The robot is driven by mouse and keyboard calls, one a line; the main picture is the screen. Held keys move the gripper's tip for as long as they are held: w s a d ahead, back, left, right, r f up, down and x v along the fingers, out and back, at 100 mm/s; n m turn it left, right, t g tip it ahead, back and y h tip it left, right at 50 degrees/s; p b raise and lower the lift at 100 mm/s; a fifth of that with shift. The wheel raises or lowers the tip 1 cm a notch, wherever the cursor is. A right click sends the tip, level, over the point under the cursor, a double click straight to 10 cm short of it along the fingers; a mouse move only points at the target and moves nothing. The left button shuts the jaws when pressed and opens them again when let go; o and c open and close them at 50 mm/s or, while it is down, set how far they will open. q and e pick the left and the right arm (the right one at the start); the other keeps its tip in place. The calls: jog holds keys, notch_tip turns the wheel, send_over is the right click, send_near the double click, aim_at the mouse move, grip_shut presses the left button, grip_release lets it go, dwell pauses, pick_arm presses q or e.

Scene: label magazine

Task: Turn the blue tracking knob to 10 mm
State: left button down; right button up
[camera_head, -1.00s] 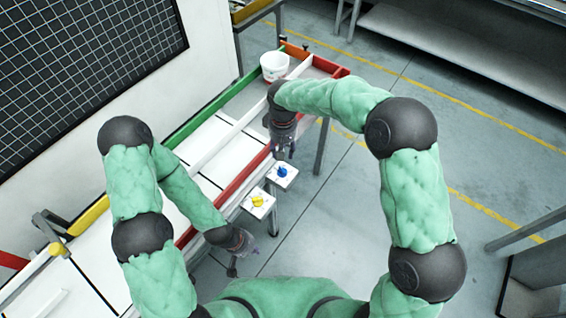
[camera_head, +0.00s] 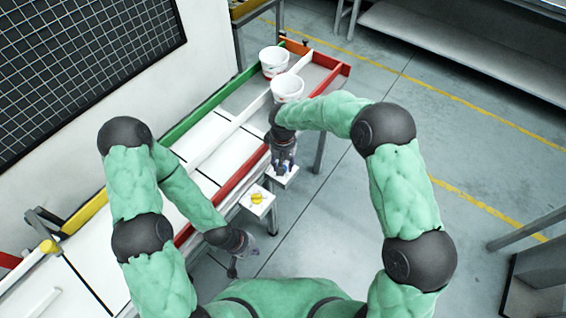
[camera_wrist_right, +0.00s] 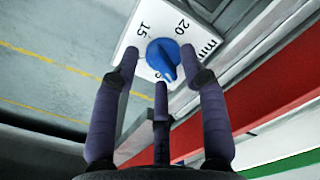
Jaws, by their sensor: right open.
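The blue knob (camera_wrist_right: 163,57) sits on a white dial plate (camera_wrist_right: 196,14) in the right wrist view. The plate reads 15, 20 and mm, with another figure partly hidden below the knob. The knob's ridge points down and slightly right, toward that figure. My right gripper (camera_wrist_right: 163,75) is open, its fingers spread on both sides below the knob with no clear contact. In the head view my right gripper (camera_head: 283,168) covers most of the blue knob. My left gripper (camera_head: 241,250) hangs low beside the line, and its fingers are too small to read.
A yellow knob (camera_head: 257,199) on its own white plate stands next to the blue one. A red rail (camera_head: 240,170) runs along the conveyor beside the plates. Two white buckets (camera_head: 274,62) (camera_head: 287,88) stand at the far end.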

grip_shut()
jog(key=shift+m, duration=0.3)
jog(key=m, duration=0.4)
jog(key=shift+s+b, duration=0.1)
jog(key=shift+b, duration=0.2)
jog(key=m, duration=0.5)
jog(key=shift+s+m+b, duration=0.1)
jog(key=shift+m+b, duration=0.25)
jog(key=shift+m, duration=0.05)
jog(key=m, duration=0.5)
jog(key=shift+m+b, duration=0.3)
jog(key=shift+b, duration=0.1)
jog(key=m, duration=0.5)
jog(key=shift+s+a+b, duration=0.1)
jog(key=shift+a+b, duration=0.05)
jog(key=shift+b, duration=0.2)
